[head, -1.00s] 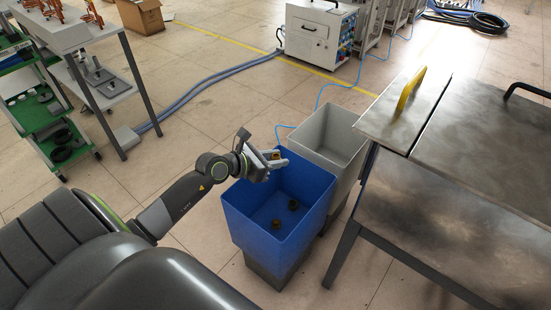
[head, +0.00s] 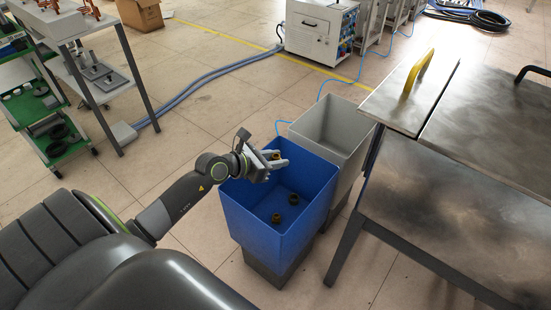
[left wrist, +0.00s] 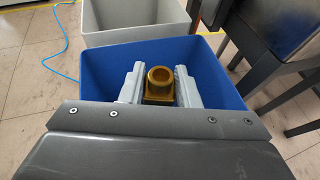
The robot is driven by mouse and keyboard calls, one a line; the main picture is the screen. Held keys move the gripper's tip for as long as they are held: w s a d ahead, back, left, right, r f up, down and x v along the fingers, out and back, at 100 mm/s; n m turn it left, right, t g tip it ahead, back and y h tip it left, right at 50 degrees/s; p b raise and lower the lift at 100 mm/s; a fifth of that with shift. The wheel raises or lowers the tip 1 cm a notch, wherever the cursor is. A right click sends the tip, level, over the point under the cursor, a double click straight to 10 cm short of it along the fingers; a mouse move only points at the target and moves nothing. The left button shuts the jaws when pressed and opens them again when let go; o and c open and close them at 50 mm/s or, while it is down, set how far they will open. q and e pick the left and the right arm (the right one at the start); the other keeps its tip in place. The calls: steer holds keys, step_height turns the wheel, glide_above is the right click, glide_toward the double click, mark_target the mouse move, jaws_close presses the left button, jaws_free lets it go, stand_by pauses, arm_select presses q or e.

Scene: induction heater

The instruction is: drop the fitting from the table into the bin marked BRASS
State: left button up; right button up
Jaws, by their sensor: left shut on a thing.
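A brass-coloured fitting (left wrist: 160,84) with a round opening and a squarish base sits between the two pale fingers of my left gripper (head: 277,160), which is shut on it. It also shows small in the head view (head: 275,155). The gripper is over the blue bin (head: 262,235), near its back left rim, and the fitting is above the bin floor. I can read no marking on the blue bin from here. My right gripper is not in view.
A grey bin (head: 340,130) stands right behind the blue one. A metal table (head: 470,180) with a yellow handle (head: 418,70) is close on the right. A shelf cart (head: 50,130) stands at the far left. Open floor lies between.

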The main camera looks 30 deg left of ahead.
arm_select(q)
steer(key=o, duration=1.2)
steer(key=shift+c, duration=0.2)
steer(key=shift+s+a+r, duration=0.1)
steer(key=shift+s, duration=0.1)
steer(key=p+v, duration=0.3)
steer(key=v, duration=1.4)
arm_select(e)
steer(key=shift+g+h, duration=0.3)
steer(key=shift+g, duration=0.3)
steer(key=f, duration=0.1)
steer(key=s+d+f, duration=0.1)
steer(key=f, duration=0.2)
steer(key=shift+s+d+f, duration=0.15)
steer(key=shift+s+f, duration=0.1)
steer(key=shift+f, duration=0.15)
